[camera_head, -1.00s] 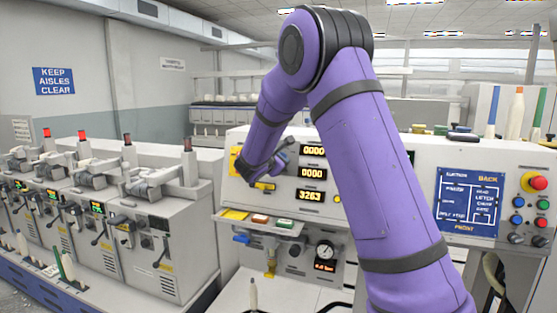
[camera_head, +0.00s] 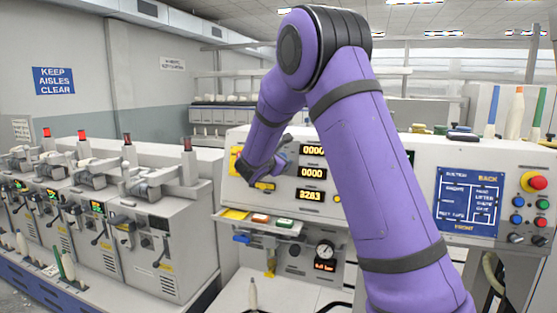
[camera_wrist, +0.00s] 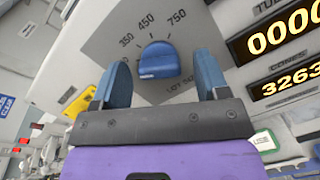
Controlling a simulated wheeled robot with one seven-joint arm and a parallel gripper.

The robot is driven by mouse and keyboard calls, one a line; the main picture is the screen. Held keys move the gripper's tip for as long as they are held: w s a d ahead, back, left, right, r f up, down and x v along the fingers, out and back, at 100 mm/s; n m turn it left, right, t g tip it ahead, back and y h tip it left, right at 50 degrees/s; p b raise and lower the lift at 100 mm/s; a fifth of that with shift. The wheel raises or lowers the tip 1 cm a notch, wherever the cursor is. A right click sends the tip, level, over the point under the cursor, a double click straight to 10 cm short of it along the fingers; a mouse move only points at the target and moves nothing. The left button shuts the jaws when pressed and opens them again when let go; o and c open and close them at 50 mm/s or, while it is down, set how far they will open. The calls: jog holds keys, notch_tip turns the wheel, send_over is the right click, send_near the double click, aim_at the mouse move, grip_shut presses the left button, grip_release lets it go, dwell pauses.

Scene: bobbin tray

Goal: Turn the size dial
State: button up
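The size dial (camera_wrist: 158,60) is a blue knob on a grey plate marked 350, 450 and 750, seen in the wrist view. A small pale mark shows on its lower edge; I cannot tell which number it is set to. My gripper (camera_wrist: 162,66) is open, with one blue-grey finger left of the dial and one right of it. Visible gaps separate both fingers from the knob. In the head view my gripper (camera_head: 283,153) is at the left part of the machine's front panel, and the dial is hidden behind it.
Lit number displays (camera_head: 312,173) are just right of my gripper. A shelf (camera_head: 262,226) with coloured items juts out below. A blue control board (camera_head: 469,205) and a red button (camera_head: 538,183) are at the far right. Winding units (camera_head: 150,245) stand at left.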

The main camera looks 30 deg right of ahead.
jog(key=v, duration=1)
jog(key=shift+s+a, duration=0.25)
jog(key=shift+a, duration=0.05)
jog(key=shift+r, duration=0.1)
jog(key=s+d+r+m+g+y, duration=0.1)
jog(key=s+r+m+g+y, duration=0.3)
jog(key=s, duration=0.7)
jog(key=s+d+f+m+g+y, duration=0.1)
jog(key=s+m+g, duration=0.1)
jog(key=s+m, duration=0.65)
jog(key=s+a+m+t+y, duration=0.1)
jog(key=s+a+m+y, duration=0.2)
jog(key=s, duration=0.6)
jog(key=s+a+m+y, duration=0.3)
jog(key=s+a+y, duration=0.3)
jog(key=s+a, duration=0.2)
jog(key=s+f, duration=0.1)
jog(key=s, duration=0.1)
jog(key=shift+s+a+t, duration=0.2)
jog(key=shift+s+t, duration=0.15)
jog(key=shift+t, duration=0.05)
jog(key=shift+m, duration=0.25)
